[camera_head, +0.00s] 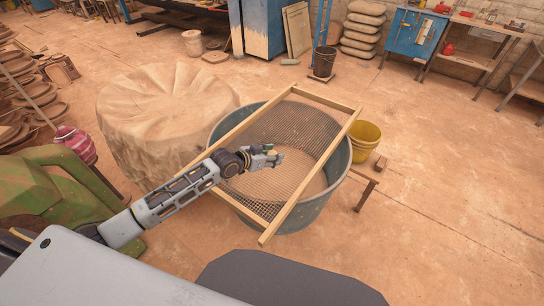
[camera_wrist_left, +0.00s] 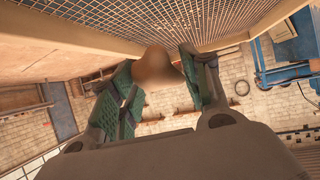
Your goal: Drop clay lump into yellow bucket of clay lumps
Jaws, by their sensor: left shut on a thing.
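My left gripper (camera_head: 270,157) is above the mesh of the wooden-framed sieve in the head view. In the left wrist view the fingers (camera_wrist_left: 160,85) are shut on a smooth brown clay lump (camera_wrist_left: 157,67), which shows between the green pads. The lump is too small to make out clearly in the head view. The yellow bucket (camera_head: 368,131) stands on the floor just right of the sieve's tub, apart from my gripper. Its contents cannot be made out. My right gripper is not in view.
The sieve frame (camera_head: 318,173) lies across the rim of a large grey tub (camera_head: 338,178). A low stand (camera_head: 366,191) is right of the tub, in front of the bucket. A cloth-covered round mound (camera_head: 160,110) stands left. The floor at right is mostly clear.

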